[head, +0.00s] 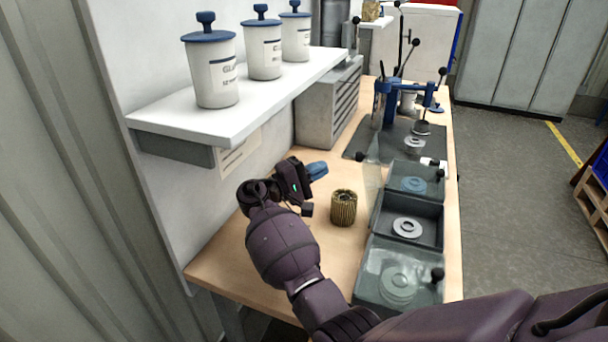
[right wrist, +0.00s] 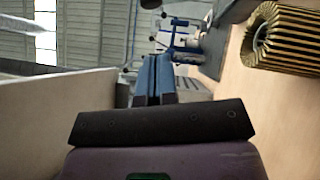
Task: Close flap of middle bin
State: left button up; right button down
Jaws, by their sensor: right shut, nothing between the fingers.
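The middle bin (head: 430,238) is a dark open tray on the workbench with pale round rings inside. Its clear flap (head: 372,185) stands raised at the bin's left side, with a black knob (head: 360,157) at the top. My right gripper (head: 317,170) is left of the raised flap, apart from it, above the bench near the wall. Its blue fingers are shut and empty; they also show in the right wrist view (right wrist: 153,80). My left gripper is not in view.
The near bin (head: 380,290) and far bin (head: 408,170) have clear flaps down. A pleated filter cartridge (head: 343,208) stands between my gripper and the bins. A shelf (head: 250,110) with several canisters overhangs the bench (head: 235,268). A blue press (head: 385,105) stands beyond.

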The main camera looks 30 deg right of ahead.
aim_at(367, 179)
pick_arm(q)
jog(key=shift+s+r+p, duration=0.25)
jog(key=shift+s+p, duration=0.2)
jog(key=shift+p, duration=0.25)
pick_arm(e)
jog(key=s+d+r, duration=0.1)
jog(key=s+d, duration=0.1)
jog(key=d, duration=0.3)
jog(key=shift+s+r, duration=0.25)
jog(key=shift+s, duration=0.15)
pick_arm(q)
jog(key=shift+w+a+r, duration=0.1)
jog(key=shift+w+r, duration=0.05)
pick_arm(e)
jog(key=shift+d, duration=0.2)
